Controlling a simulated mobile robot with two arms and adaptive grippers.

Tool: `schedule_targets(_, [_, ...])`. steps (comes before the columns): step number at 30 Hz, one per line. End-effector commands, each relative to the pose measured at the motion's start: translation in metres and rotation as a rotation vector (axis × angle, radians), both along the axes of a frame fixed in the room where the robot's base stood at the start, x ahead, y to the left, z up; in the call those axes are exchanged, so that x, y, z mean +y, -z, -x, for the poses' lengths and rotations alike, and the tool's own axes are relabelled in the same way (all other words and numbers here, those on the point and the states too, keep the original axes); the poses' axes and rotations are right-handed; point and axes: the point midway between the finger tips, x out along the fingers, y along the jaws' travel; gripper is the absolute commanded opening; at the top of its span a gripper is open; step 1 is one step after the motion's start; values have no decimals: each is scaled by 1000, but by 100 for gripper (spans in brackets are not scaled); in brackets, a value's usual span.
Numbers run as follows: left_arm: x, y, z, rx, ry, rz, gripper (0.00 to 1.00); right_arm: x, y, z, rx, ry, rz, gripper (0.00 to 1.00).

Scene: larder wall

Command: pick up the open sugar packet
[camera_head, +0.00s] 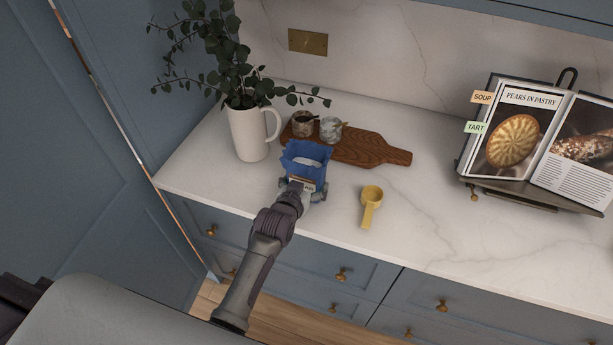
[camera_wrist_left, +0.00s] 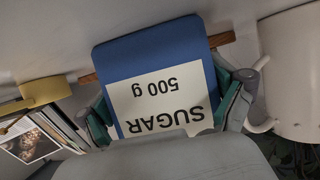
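The open sugar packet (camera_head: 306,154) is blue with its top open and pale sugar showing inside. It stands upright on the counter, in front of the wooden board. In the left wrist view the packet (camera_wrist_left: 150,50) appears upside down, with a white label reading SUGAR 500 g. My left gripper (camera_head: 302,188) is at the packet's front side. Its two fingers (camera_wrist_left: 165,108) lie along the packet's two sides, very close to it. I cannot tell whether they press on it. My right gripper is not in view.
A white jug (camera_head: 247,133) with leafy stems stands left of the packet. Two small marbled cups (camera_head: 330,129) stand on the wooden board (camera_head: 385,153) behind. A yellow scoop (camera_head: 370,202) lies to the right. A cookbook on a stand (camera_head: 515,135) is further right; counter between is clear.

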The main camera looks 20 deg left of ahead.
Motion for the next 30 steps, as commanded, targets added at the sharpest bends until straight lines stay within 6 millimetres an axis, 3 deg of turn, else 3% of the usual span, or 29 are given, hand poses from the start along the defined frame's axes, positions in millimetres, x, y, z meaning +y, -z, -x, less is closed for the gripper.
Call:
schedule_targets(1, [0, 0, 0, 0, 0, 0, 77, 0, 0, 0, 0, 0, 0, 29])
schedule_targets(8, [0, 0, 0, 1, 0, 0, 39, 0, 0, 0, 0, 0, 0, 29])
schedule_targets(19, [0, -7, -2, -4, 0, 0, 39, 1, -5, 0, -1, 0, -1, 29])
schedule_targets(30, [3, -37, -11, -5, 0, -1, 39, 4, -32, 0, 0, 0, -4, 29])
